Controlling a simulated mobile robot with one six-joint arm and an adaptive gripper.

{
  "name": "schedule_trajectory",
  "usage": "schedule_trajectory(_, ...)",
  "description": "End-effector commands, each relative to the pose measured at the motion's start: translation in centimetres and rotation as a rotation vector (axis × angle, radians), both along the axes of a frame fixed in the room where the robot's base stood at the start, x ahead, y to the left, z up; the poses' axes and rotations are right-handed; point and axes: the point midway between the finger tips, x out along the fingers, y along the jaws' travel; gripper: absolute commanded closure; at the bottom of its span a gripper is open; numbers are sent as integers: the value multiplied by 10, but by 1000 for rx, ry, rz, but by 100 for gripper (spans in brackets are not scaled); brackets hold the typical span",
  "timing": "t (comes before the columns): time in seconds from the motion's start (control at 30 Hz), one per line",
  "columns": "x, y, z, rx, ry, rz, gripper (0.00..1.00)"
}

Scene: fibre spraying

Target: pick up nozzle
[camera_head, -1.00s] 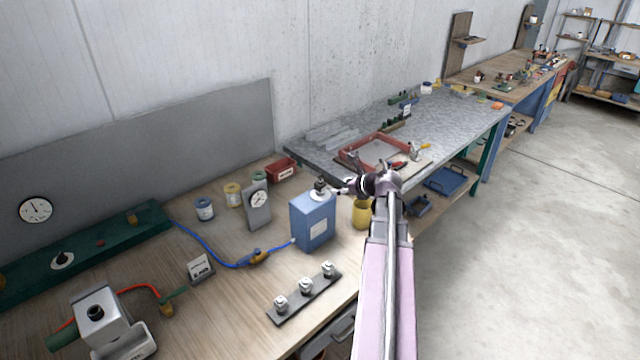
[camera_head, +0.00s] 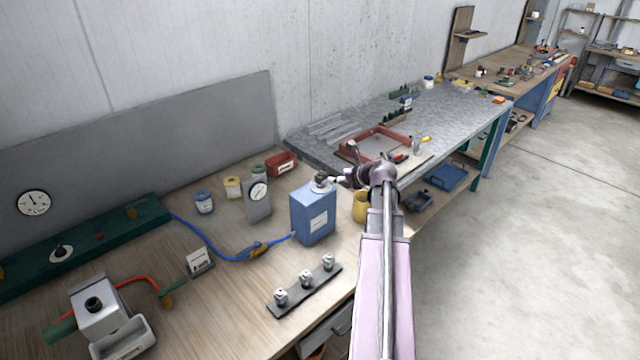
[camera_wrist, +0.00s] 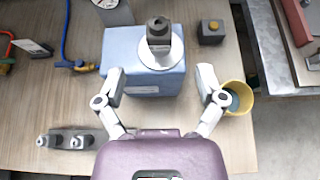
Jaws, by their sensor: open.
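A dark fitting, seemingly the nozzle (camera_wrist: 158,31), stands upright on a pale disc on top of the blue box (camera_wrist: 176,80). It also shows in the head view (camera_head: 322,178), close to my fingertips. My gripper (camera_wrist: 161,78) is open and empty; its two fingers spread on either side of the blue box's front, with the nozzle ahead, between their lines. In the head view my gripper (camera_head: 342,166) is just right of the nozzle. Several silver fittings (camera_head: 305,277), perhaps other nozzles, stand on a dark strip (camera_head: 286,302) at the bench's front.
A yellow cup (camera_wrist: 240,97) stands close beside my right finger. A small dark block (camera_wrist: 210,35) is right of the blue box. A blue hose (camera_head: 210,251) runs to the box from the left. Jars and a gauge stand (camera_head: 258,205) are behind it.

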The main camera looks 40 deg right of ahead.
Motion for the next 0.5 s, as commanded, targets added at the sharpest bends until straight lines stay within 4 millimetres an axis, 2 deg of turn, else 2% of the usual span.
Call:
schedule_trajectory(0.03,9,0,-8,0,0,2,11)
schedule_trajectory(0.2,29,1,-18,0,0,1,11)
schedule_trajectory(0.5,38,3,-21,0,0,-1,11)
